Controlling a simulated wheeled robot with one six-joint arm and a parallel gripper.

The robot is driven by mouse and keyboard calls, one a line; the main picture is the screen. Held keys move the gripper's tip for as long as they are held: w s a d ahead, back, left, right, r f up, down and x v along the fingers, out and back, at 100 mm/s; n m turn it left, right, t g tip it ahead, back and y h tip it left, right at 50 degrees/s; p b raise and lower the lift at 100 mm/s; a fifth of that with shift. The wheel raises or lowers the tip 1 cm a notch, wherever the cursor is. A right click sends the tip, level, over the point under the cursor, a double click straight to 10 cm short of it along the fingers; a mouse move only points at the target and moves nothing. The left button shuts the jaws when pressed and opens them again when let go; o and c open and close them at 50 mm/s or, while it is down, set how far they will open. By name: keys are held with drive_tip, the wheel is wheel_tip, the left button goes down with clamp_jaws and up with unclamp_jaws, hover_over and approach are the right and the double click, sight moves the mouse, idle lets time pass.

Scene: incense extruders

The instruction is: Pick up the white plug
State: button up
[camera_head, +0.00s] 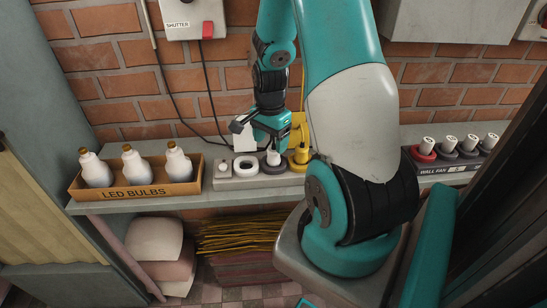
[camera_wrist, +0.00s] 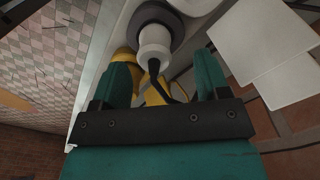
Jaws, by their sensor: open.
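The white plug (camera_head: 273,158) stands in a dark grey ring socket on the power strip (camera_head: 232,183) on the shelf. In the wrist view, the white plug (camera_wrist: 154,40) sits in its grey ring at the top, with a black cord coming off it. My gripper (camera_head: 268,140) is just above the plug in the head view. In the wrist view, its two teal fingers (camera_wrist: 163,62) are spread apart, with the plug ahead of the gap. Nothing is held. Whether a finger touches the plug I cannot tell.
A yellow plug (camera_head: 301,157) stands close on the right of the white plug. A white ring socket (camera_head: 245,167) lies on its left. A box of LED bulbs (camera_head: 138,190) is further left. Several capped plugs stand on a wall fan strip (camera_head: 440,165) at right. The brick wall (camera_head: 110,70) is behind.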

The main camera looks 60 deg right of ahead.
sight(273, 149)
drive_tip(key=f, duration=0.5)
drive_tip(key=shift+s, duration=0.35)
drive_tip(key=c, duration=1)
